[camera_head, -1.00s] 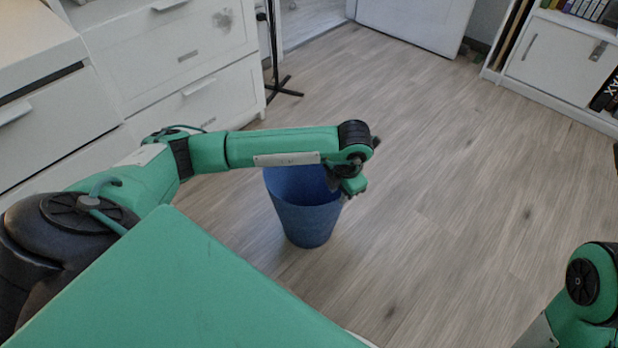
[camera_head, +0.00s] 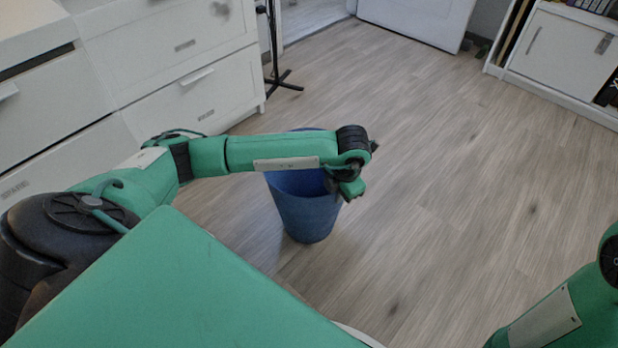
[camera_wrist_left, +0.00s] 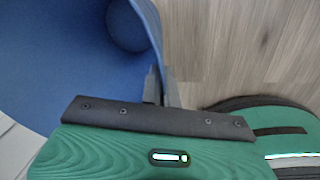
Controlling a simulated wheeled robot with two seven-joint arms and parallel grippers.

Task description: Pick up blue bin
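The blue bin (camera_head: 307,215) is an open-topped, tapered bucket, upright in the middle of the head view. My left forearm crosses in front of its upper part and hides much of the rim. My left gripper (camera_head: 345,190) points down at the bin's right rim. In the left wrist view the bin's blue inside (camera_wrist_left: 70,50) fills the upper left. The fingers (camera_wrist_left: 162,88) are close together there, with the bin's wall between them. My right gripper is outside the view; only part of my right arm shows at lower right.
White drawers (camera_head: 170,60) stand at the upper left, with a black stand (camera_head: 278,80) beside them. A white shelf unit (camera_head: 560,55) is at the upper right. The wooden floor (camera_head: 460,180) right of the bin is clear.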

